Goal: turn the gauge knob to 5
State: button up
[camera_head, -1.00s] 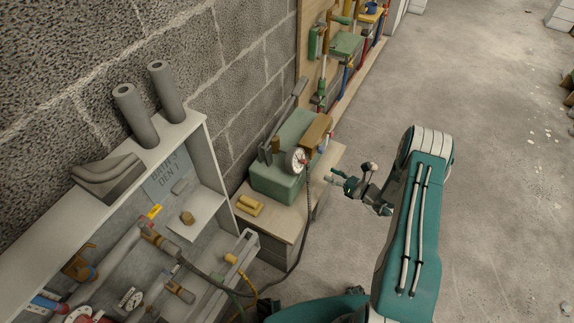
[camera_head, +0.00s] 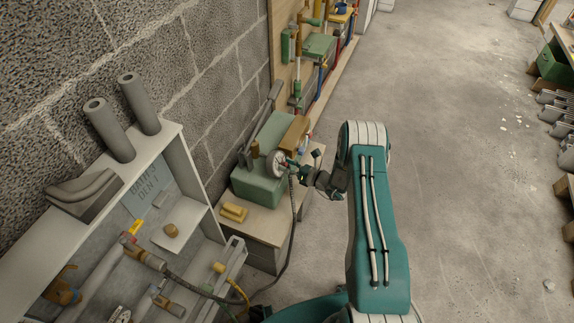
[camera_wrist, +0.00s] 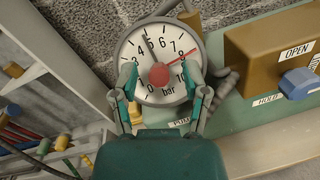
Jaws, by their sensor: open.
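The pressure gauge (camera_head: 276,163) is on the green box by the wall. In the wrist view its white dial (camera_wrist: 163,48) reads in bar, with numbers up to 10. A red round knob (camera_wrist: 160,76) sits at the dial's centre. A dark needle points close to 5, on the side towards 4. A red pointer lies near 8. My gripper (camera_wrist: 164,80) is open, one finger on each side of the knob, in front of the lower dial. Contact cannot be made out. In the head view my gripper (camera_head: 294,171) is at the gauge's right side.
A brown block marked OPEN (camera_wrist: 262,55) with a blue handle (camera_wrist: 298,84) is right of the gauge. The green box (camera_head: 262,185) stands on a low cabinet beside yellow pieces (camera_head: 233,212). Open floor lies to the right.

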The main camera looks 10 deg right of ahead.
jog(key=shift+c, duration=0.3)
grip_shut()
jog(key=shift+d+n, duration=0.1)
jog(key=shift+n, duration=0.5)
jog(key=n, duration=0.1)
jog(key=n+g+y, duration=0.1)
jog(key=n, duration=0.1)
jog(key=shift+n+g+y, duration=0.3)
jog(key=n+g, duration=0.1)
jog(key=n, duration=0.2)
jog(key=n+g+y, duration=0.1)
jog(key=n, duration=0.2)
jog(key=shift+w+g, duration=0.1)
jog(key=shift+g, duration=0.2)
jog(key=n+g, duration=0.1)
jog(key=n, duration=0.3)
jog(key=shift+n+g, duration=0.3)
jog(key=shift+g, duration=0.1)
jog(key=shift+n+g, duration=0.9)
jog(key=shift+n, duration=1.4)
jog(key=shift+h, duration=0.3)
